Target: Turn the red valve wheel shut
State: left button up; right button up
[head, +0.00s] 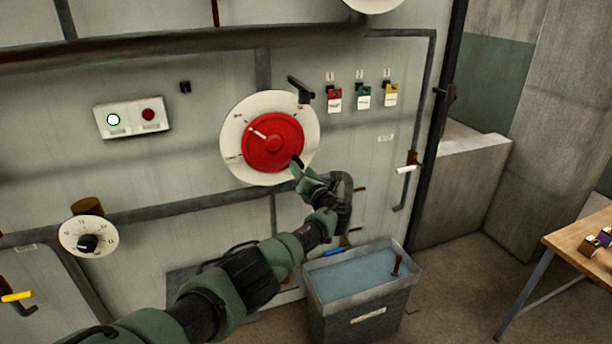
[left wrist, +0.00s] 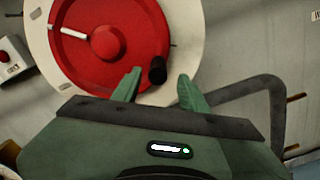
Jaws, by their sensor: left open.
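The red valve wheel (head: 262,152) is a red disc on a round white dial plate (head: 232,125) on the grey wall panel. It has a white pointer mark towards its upper left and a dark knob handle (left wrist: 157,70) at its lower right edge. My left gripper (head: 300,166) is at the wheel's lower right edge. In the left wrist view the left gripper (left wrist: 158,88) is open, with the dark knob between its green fingertips; I cannot tell whether they touch it. The wheel (left wrist: 135,55) fills the upper part of that view. My right gripper is not in view.
A dark lever (head: 300,88) sticks out above right of the wheel. Coloured tags (head: 363,97) hang to the right. A lamp box (head: 131,117) is at left, a small dial (head: 75,238) lower left. A water-filled bin (head: 360,310) stands below; a wooden table (head: 570,245) is at right.

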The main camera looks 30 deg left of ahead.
pick_arm(q)
jog(key=shift+v, duration=1.8)
jog(key=shift+a, duration=0.15)
